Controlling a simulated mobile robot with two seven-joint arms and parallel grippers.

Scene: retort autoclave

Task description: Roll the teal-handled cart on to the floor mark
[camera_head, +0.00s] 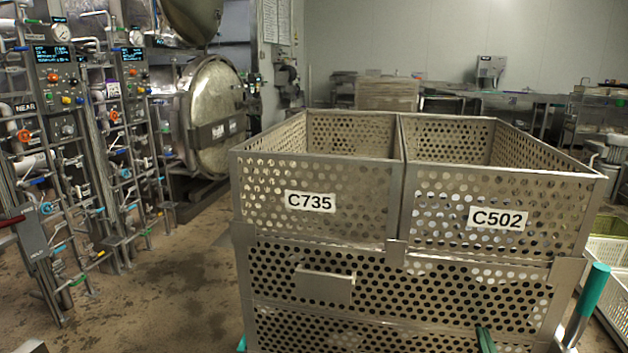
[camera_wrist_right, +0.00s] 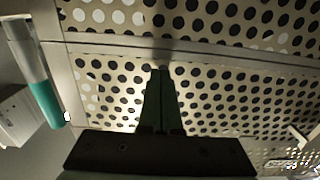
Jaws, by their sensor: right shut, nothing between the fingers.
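The cart is a perforated metal one with a teal handle (camera_head: 594,290) at its right side, and it fills the middle of the head view. It carries two perforated baskets labelled C735 (camera_head: 265,190) and C502 (camera_head: 440,202). A small teal piece (camera_head: 241,344) shows at its lower left. My right gripper (camera_head: 482,334) is shut and empty in front of the cart's near perforated side, left of the handle. In the wrist view its closed green fingers (camera_wrist_right: 161,75) point at the perforated panel, and the teal handle (camera_wrist_right: 45,102) stands apart to the left.
Control panels with pipes and valves (camera_head: 60,75) line the left. A round steel autoclave door (camera_head: 212,115) stands behind them. Bare brown floor (camera_head: 165,285) is free left of the cart. Light crates (camera_head: 608,255) sit close on the right. Benches (camera_head: 510,103) stand at the back.

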